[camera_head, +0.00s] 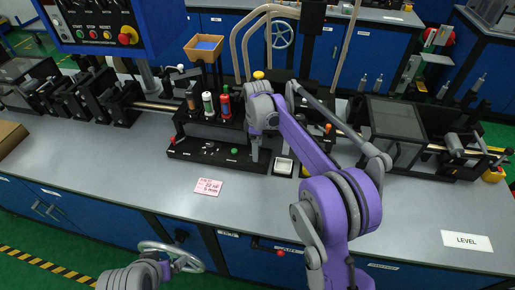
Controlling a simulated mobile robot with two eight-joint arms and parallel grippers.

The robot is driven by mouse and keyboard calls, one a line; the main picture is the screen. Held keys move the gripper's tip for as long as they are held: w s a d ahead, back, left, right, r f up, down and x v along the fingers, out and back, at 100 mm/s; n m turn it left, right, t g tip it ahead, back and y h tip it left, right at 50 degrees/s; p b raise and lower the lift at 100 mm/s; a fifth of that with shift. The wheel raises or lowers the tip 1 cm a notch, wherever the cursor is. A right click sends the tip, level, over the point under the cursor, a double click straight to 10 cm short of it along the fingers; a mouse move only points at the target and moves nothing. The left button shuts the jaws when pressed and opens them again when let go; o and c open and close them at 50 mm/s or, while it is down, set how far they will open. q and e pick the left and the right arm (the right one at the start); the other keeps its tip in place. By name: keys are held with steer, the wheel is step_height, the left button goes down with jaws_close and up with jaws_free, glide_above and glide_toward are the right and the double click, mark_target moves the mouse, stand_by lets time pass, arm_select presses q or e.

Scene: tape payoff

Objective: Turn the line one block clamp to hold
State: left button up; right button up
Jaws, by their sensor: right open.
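The line one block clamp is not clearly identifiable. The black block fixture (212,152) on the bench holds small bottles and has a row of tiny coloured marks along its front. My right gripper (255,155) points down over the fixture's right part, open, with no object visible between its fingers. Whether it touches anything is unclear. A lever with a white ball knob (180,68) stands behind the fixture's left end. My left arm shows at the bottom left beside a grey handwheel (170,256); its fingers cannot be made out.
A pink card (208,187) and a LEVEL card (466,241) lie on the grey bench (120,165). Black clamp-like units (95,95) on a rod stand at left. A machine with glass panels (396,125) stands at right. A blue control panel (110,25) hangs upper left. The front bench is mostly clear.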

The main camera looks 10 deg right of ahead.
step_height(320, 180, up, 10)
steer(key=shift+p, duration=0.35)
steer(key=shift+r, duration=0.1)
steer(key=s+d+r+m+t, duration=0.1)
steer(key=s+d+m, duration=0.15)
steer(key=s, duration=0.55)
steer(key=s+d+r+m+t, duration=0.15)
steer(key=s+m, duration=0.25)
steer(key=s, duration=0.4)
steer(key=s+d+f+m+t, duration=0.1)
steer(key=s+f+m, duration=0.2)
steer(key=s+f, duration=0.2)
steer(key=s+f+m+t, duration=0.2)
steer(key=s+f+m, duration=0.2)
steer(key=s, duration=0.8)
step_height(320, 180, down, 2)
steer(key=shift+s+d, duration=0.15)
steer(key=shift+d, duration=0.25)
